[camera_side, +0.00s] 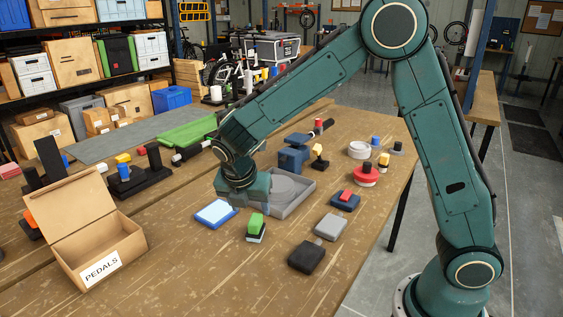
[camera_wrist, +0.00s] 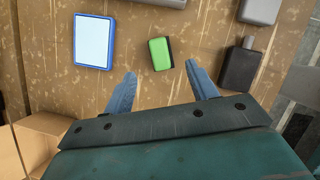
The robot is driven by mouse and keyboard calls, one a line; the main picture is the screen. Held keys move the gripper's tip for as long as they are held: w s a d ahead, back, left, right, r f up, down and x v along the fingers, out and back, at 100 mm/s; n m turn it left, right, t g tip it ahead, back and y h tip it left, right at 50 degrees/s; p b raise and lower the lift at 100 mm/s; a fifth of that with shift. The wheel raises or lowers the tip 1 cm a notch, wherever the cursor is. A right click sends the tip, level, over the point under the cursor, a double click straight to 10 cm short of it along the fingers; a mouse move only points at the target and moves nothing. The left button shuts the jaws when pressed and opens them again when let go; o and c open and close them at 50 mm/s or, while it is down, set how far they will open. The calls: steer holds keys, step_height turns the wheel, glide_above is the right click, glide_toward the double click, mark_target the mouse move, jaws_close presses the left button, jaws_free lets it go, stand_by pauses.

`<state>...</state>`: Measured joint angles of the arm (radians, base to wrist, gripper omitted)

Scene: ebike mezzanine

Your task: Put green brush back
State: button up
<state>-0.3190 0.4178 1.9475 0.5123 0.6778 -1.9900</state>
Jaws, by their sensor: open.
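The green brush (camera_side: 256,222), a small green block with a dark underside, lies on the brown workbench (camera_side: 190,250) in the side view. In the wrist view the green brush (camera_wrist: 160,54) lies beyond my fingertips, roughly centred between them and apart from both. My gripper (camera_wrist: 161,78) is open and empty, with its two blue-grey fingers spread wide. In the side view my gripper (camera_side: 240,188) hangs over the bench, just behind the brush; its fingers are hard to make out there.
A blue-edged white pad (camera_side: 215,213) lies left of the brush. A grey tray (camera_side: 308,187) stands behind it. A dark block (camera_side: 307,257) and a grey block (camera_side: 331,226) lie to the right. An open cardboard box marked PEDALS (camera_side: 100,268) stands left. Bare bench lies in front.

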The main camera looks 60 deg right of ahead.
steer(key=shift+v, duration=1.8)
steer(key=s+d+r+m+t+y, duration=0.2)
steer(key=s+d+r+m+y, duration=0.15)
steer(key=s+r+m, duration=0.75)
steer(key=s+m+t, duration=0.1)
steer(key=s+m, duration=1)
steer(key=s, duration=0.2)
steer(key=shift+s+d+m+t+y, duration=0.2)
steer(key=shift+d+m+t+y, duration=0.1)
steer(key=shift+d+t+y, duration=0.1)
